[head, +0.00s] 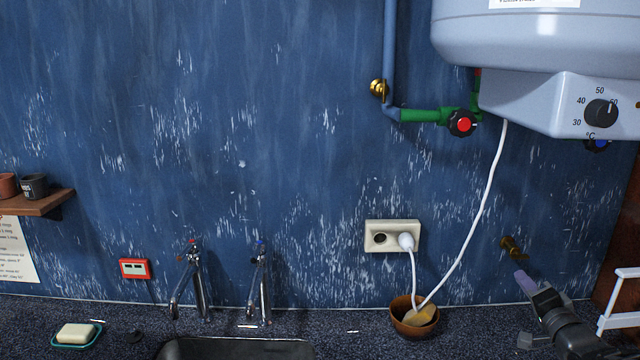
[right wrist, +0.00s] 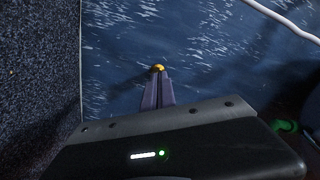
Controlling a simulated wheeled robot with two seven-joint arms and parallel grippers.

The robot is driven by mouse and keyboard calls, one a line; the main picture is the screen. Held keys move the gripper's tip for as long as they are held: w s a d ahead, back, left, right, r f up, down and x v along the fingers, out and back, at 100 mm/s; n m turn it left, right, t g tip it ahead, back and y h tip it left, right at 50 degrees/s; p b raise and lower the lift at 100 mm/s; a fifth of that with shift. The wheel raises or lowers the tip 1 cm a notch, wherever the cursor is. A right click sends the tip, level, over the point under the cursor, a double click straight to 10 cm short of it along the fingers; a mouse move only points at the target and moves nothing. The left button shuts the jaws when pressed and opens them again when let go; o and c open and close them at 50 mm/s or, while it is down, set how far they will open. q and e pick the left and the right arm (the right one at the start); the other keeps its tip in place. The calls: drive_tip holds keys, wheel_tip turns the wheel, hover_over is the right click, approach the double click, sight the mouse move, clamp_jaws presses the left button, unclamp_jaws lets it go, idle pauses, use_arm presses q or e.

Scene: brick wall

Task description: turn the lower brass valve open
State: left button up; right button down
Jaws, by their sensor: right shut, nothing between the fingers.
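The lower brass valve (head: 512,246) sticks out of the blue wall at the lower right, above the counter. My right gripper (head: 519,274) comes in from the lower right, its shut fingers pointing up at the valve from just below it. In the right wrist view the same valve (right wrist: 158,68) shows as a small yellow spot right at the tips of my shut right gripper (right wrist: 158,79). Nothing is held between the fingers. I cannot tell whether they touch the valve. Another brass fitting (head: 378,89) sits higher, beside the blue pipe. My left gripper is out of view.
A white cord (head: 489,190) runs from the water heater (head: 540,40) down to a brown bowl (head: 402,318), left of my right gripper. A white rack (head: 622,305) stands at the right edge. A wall socket (head: 373,226) and two taps (head: 262,285) are further left.

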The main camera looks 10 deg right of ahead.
sight(519, 256)
drive_tip(key=shift+s+a+r, duration=0.15)
drive_tip(key=w, duration=0.7)
drive_tip(key=shift+d, duration=0.45)
drive_tip(key=shift+d, duration=0.25)
idle(0.6)
